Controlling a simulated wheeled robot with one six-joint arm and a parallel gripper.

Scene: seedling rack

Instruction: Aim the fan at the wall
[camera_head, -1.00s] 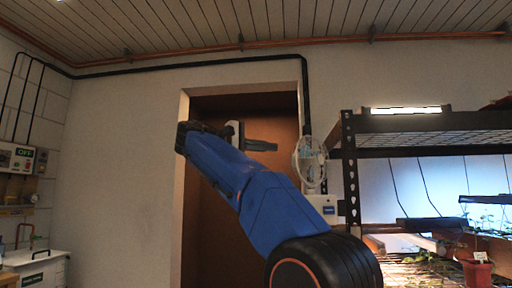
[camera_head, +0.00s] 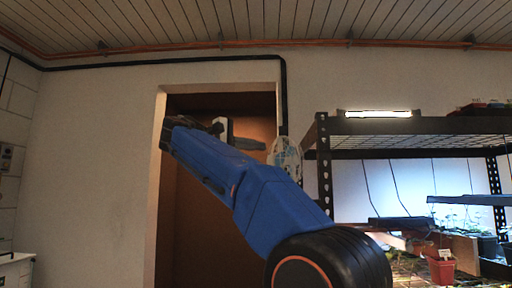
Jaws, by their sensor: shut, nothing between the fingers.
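The fan (camera_head: 289,153), with a pale round cage, stands beside the left post of the rack, at the right edge of the doorway. Its face shows as a narrow upright oval, and my blue arm hides its lower part and mount. My gripper (camera_head: 262,145) is shut and empty, its dark fingers pointing right. The fingertips appear just left of the fan cage; I cannot tell whether they touch it. The pale wall (camera_head: 105,170) lies left of the doorway and also continues above it.
The black metal rack (camera_head: 325,180) fills the right side, with a lit lamp (camera_head: 377,113) on top and seedlings below. A red pot (camera_head: 440,271) stands on its lower shelf. The brown doorway recess (camera_head: 190,240) is behind my arm. A white cabinet (camera_head: 15,270) stands at lower left.

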